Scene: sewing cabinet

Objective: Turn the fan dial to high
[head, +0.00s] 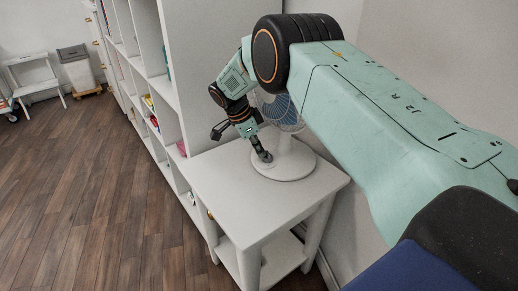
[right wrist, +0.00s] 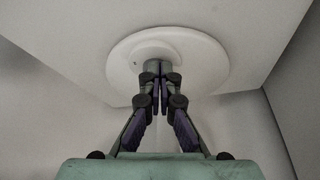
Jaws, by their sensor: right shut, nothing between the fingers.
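A white fan (head: 283,158) with a round base and a blue-bladed head (head: 280,110) stands on a small white table. My right gripper (head: 266,157) is shut and empty, its tips at the fan's base. In the right wrist view the shut fingertips (right wrist: 158,72) are in front of the round base (right wrist: 203,62), over its raised middle part. I cannot tell whether they touch it. The dial is not clearly visible; the fingers may hide it. My left gripper is not in view.
The white table (head: 229,197) has a clear top in front of the fan and a lower shelf. A white shelf unit (head: 150,62) stands to its left, and a wall is close behind. A white step stool (head: 35,78) and a bin (head: 77,70) stand far left. The wooden floor is open.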

